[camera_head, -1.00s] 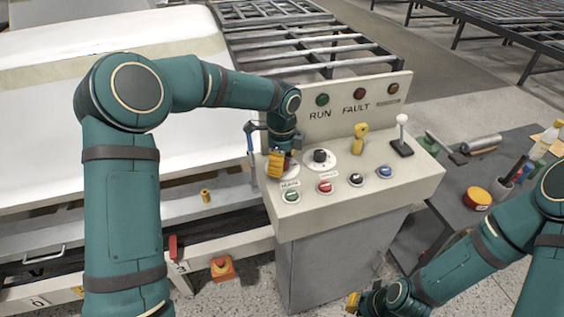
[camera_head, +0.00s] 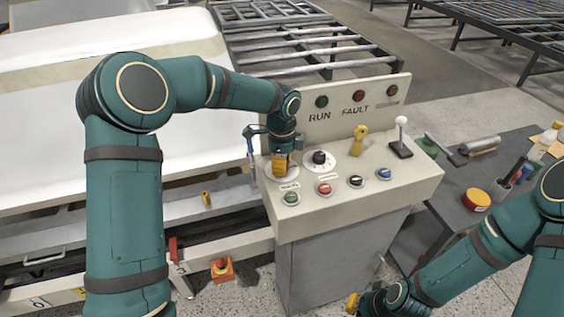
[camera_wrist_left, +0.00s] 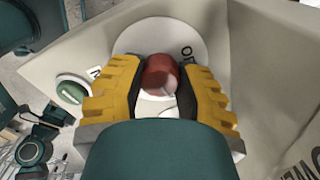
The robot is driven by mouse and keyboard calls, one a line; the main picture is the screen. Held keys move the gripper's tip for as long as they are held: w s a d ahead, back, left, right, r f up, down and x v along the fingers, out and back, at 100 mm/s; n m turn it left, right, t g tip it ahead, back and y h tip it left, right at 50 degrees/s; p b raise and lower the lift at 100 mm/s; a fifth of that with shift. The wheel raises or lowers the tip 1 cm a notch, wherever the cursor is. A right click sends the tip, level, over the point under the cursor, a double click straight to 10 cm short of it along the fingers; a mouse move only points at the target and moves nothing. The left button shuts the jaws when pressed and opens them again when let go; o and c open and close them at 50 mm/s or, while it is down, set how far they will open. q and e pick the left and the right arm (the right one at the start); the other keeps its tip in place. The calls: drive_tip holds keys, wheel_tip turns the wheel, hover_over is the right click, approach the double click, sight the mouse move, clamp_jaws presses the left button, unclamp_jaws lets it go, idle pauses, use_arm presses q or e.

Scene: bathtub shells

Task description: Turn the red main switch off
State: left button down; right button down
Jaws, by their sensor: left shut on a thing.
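The red main switch (camera_wrist_left: 160,72) is a round red knob on a white disc plate (camera_wrist_left: 190,38) with partly hidden black lettering. My left gripper (camera_wrist_left: 160,88) has its yellow ribbed fingers on both sides of the knob and is shut on it. In the head view, my left gripper (camera_head: 281,165) points down onto the plate at the panel's left and hides the knob. My right gripper (camera_head: 354,301) is low in the head view, away from the panel, with only a little yellow showing.
The sloped control panel (camera_head: 325,213) also carries a black rotary knob (camera_head: 319,158), a yellow key-like handle (camera_head: 358,140), a white-topped lever (camera_head: 401,138) and several push buttons. The left gripper is close to the green button (camera_head: 291,198). A dark side table stands at right.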

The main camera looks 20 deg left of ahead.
use_arm(q)
drive_tip(key=n, duration=0.3)
drive_tip(key=shift+p, duration=0.4)
drive_tip(key=n, duration=0.5)
drive_tip(key=shift+p, duration=0.4)
drive_tip(key=n, duration=0.4)
drive_tip(key=shift+s+f+p, duration=0.1)
drive_tip(key=shift+p, duration=0.2)
drive_tip(key=shift+n+p, duration=0.3)
drive_tip(key=shift+n, duration=1.8)
drive_tip(key=shift+f, duration=0.1)
drive_tip(key=c, duration=0.6)
unclamp_jaws()
drive_tip(key=shift+o, duration=0.2)
drive_tip(key=shift+r, duration=0.2)
